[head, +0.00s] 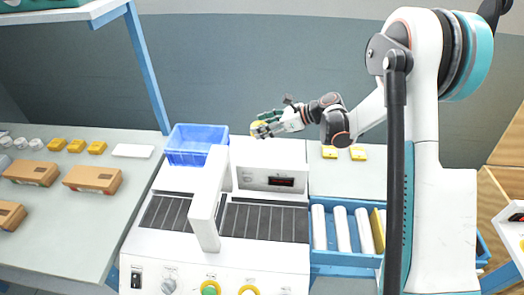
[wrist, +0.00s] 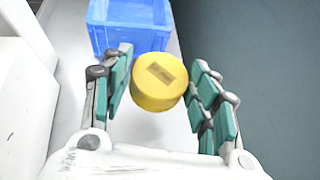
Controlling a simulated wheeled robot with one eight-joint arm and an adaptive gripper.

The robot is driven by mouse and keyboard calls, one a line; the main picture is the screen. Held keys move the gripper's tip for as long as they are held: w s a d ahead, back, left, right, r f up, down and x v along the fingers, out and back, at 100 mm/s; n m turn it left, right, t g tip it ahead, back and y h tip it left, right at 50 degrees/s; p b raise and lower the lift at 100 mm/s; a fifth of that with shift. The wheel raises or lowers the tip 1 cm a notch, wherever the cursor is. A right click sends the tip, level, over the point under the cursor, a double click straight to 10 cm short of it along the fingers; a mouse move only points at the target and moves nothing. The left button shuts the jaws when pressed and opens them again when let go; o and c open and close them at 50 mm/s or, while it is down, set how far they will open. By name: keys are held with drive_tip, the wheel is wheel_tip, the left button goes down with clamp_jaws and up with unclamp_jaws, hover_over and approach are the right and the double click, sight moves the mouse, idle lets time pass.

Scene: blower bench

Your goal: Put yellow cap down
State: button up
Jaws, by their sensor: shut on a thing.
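The yellow cap (wrist: 159,82) is a round, thick disc with a darker rectangular mark on its top. It sits between the teal finger pads of my gripper (wrist: 160,90), which is shut on it. In the head view the yellow cap (head: 257,128) shows partly behind the fingers of my gripper (head: 264,129). The gripper holds it above the back of the white machine, to the right of the blue bin. In the wrist view the cap appears just in front of the bin's near wall.
The blue bin (head: 195,145) stands at the machine's back left and shows in the wrist view (wrist: 130,35). The white machine (head: 272,155) has a raised housing with a display. Yellow pieces and brown boxes (head: 92,178) lie on the left table. A roller conveyor (head: 342,230) is at right.

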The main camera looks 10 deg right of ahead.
sight(264, 153)
wheel_tip(264, 153, down, 10)
drive_tip(key=b, duration=0.2)
drive_tip(key=shift+r+b, duration=0.15)
drive_tip(key=shift+b, duration=0.2)
drive_tip(key=o, duration=0.9)
drive_tip(key=shift+c, duration=0.2)
